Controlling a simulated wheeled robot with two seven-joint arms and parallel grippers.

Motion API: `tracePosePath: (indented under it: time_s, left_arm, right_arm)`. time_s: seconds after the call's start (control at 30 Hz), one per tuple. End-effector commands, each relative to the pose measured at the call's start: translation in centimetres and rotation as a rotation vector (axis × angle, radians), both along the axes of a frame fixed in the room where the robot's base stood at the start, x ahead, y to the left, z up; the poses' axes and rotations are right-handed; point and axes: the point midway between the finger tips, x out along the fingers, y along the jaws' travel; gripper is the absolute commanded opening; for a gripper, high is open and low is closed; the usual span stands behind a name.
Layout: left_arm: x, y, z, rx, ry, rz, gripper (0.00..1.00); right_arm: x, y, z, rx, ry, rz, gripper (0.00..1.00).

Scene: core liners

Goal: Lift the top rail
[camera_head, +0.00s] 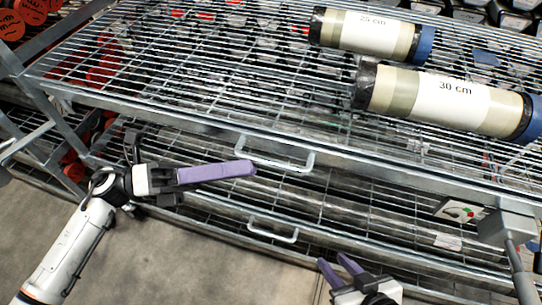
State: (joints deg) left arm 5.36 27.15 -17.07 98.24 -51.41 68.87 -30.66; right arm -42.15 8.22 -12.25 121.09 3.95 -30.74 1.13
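The top rail (400,177) is the grey metal front edge of the upper wire shelf, running from upper left to lower right. A U-shaped metal handle (275,160) hangs from its front. My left gripper (252,168), with purple fingers, points right just in front of and below the rail, its tips near the left end of the handle. Its fingers overlap in this view, so their opening is hidden, and contact with the handle cannot be told. My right gripper (335,261) is low at the bottom edge, its two purple fingers apart and empty, clear of the top rail.
Two core liner tubes, labelled 25 cm (370,32) and 30 cm (445,103), lie on the upper wire shelf. A lower handle (273,231) is on the shelf below. A grey post (522,265) stands at right. Bare floor (190,262) is open at lower left.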

Motion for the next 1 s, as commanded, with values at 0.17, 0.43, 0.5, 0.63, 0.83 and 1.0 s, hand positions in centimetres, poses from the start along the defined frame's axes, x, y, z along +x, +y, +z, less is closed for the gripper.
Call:
tracePosePath:
  time_s: [0.17, 0.43, 0.5, 0.63, 0.83, 1.0]
  left_arm:
    - [0.1, -3.3, 0.9, -0.004, 0.0, 0.0, 0.17]
    - [0.2, -5.8, 1.4, -0.002, 0.0, 0.002, 0.17]
    - [0.2, -6.0, 1.4, -0.002, 0.001, 0.002, 0.17]
    - [0.2, -6.0, 1.3, -0.002, 0.001, 0.002, 0.17]
    - [0.2, -6.0, 1.3, -0.002, 0.002, 0.002, 0.0]
    - [0.2, -6.0, 1.3, -0.002, 0.002, 0.002, 0.0]
  right_arm:
    - [-0.2, 0.0, 0.0, -0.005, 0.005, 0.003, 0.31]
    - [0.3, -0.1, 0.2, -0.009, -0.005, 0.004, 0.31]
    - [0.5, -0.1, 0.3, -0.008, -0.009, 0.004, 0.31]
    - [0.7, -0.1, 0.4, -0.009, -0.013, 0.004, 0.31]
    - [0.7, -0.1, 0.4, -0.009, -0.012, 0.004, 0.31]
    - [0.6, -0.1, 0.3, -0.009, -0.009, 0.004, 0.31]
